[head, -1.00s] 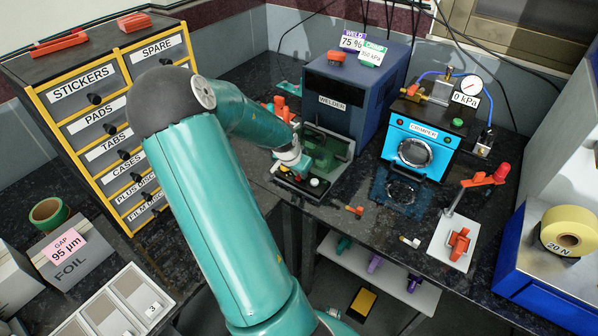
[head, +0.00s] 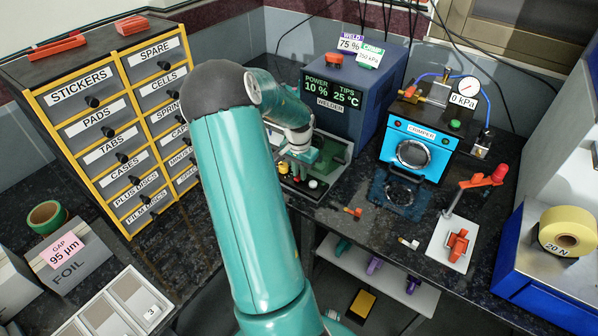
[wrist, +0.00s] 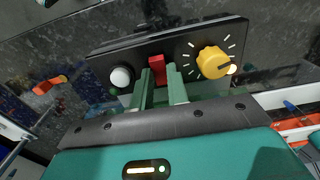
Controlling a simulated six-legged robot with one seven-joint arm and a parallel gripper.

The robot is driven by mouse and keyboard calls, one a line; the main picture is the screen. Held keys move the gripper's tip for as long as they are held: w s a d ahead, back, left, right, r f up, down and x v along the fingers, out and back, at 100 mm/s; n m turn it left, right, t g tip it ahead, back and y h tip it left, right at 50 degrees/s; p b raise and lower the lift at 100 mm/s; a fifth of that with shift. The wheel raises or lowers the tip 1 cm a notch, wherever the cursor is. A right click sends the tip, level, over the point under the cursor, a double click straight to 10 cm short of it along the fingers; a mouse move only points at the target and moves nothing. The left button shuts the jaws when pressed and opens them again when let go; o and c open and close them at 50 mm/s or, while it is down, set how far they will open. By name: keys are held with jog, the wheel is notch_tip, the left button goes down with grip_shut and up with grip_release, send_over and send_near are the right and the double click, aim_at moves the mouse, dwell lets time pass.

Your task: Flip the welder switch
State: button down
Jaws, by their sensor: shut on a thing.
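The welder (head: 374,104) is a dark blue box with a lit display (head: 332,92) reading POWER 10 % and TIPS 25 °C. Its black control panel fills the top of the wrist view (wrist: 192,42). The small red switch (wrist: 156,66) stands on that panel between a white round button (wrist: 121,76) and a yellow knob (wrist: 212,62). My gripper (wrist: 159,73) is shut on the red switch, one green finger on each side. In the head view my gripper (head: 298,168) is over the panel at the welder's front, and the switch is hidden there.
The blue crimper (head: 416,150) stands right of the welder. A labelled drawer cabinet (head: 110,120) is on the left.

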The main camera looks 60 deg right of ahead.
aim_at(299, 177)
jog(key=c, duration=1.4)
grip_release()
jog(key=shift+o, duration=0.2)
notch_tip(299, 177, up, 14)
jog(key=shift+a, duration=0.2)
jog(key=shift+f, duration=0.1)
